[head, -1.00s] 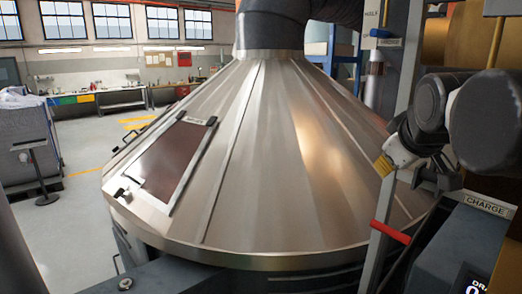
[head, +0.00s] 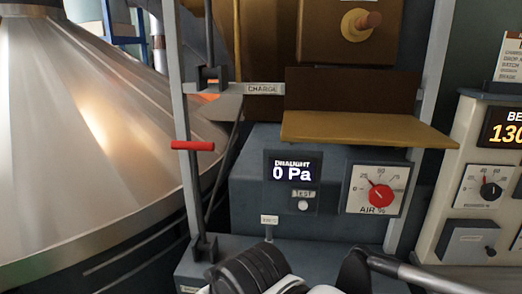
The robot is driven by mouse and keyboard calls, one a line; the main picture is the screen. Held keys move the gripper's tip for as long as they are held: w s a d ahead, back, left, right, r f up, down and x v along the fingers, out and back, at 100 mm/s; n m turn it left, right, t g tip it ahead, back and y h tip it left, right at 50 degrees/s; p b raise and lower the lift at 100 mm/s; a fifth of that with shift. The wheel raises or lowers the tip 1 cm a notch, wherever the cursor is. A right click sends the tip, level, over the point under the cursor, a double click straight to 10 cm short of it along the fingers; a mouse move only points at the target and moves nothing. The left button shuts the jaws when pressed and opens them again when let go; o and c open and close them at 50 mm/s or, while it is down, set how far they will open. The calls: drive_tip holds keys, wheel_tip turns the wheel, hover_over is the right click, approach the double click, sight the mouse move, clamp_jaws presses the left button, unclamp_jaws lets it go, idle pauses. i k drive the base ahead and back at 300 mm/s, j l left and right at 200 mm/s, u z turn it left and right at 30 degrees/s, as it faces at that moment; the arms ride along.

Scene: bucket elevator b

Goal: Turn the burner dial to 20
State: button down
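The burner dial (head: 490,190) is at the right edge of the head view, on a cream panel. It has a white face with a small scale and a round black knob in its middle. Its small label seems to read BURNER %. The knob's exact setting is too small to read. Dark parts of my arm (head: 250,272) show at the bottom middle, below and to the left of the dial and well apart from it. My gripper's fingers are not in view.
A display (head: 506,130) above the dial shows 130, cut off. A grey covered box (head: 467,240) sits below. Left of it are a similar AIR % dial (head: 377,190), a draught display (head: 292,170) reading 0 Pa, a brown ledge (head: 365,130) and a red-handled lever (head: 192,146).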

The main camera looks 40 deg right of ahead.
sight(490, 191)
drive_tip(key=z, duration=2.85)
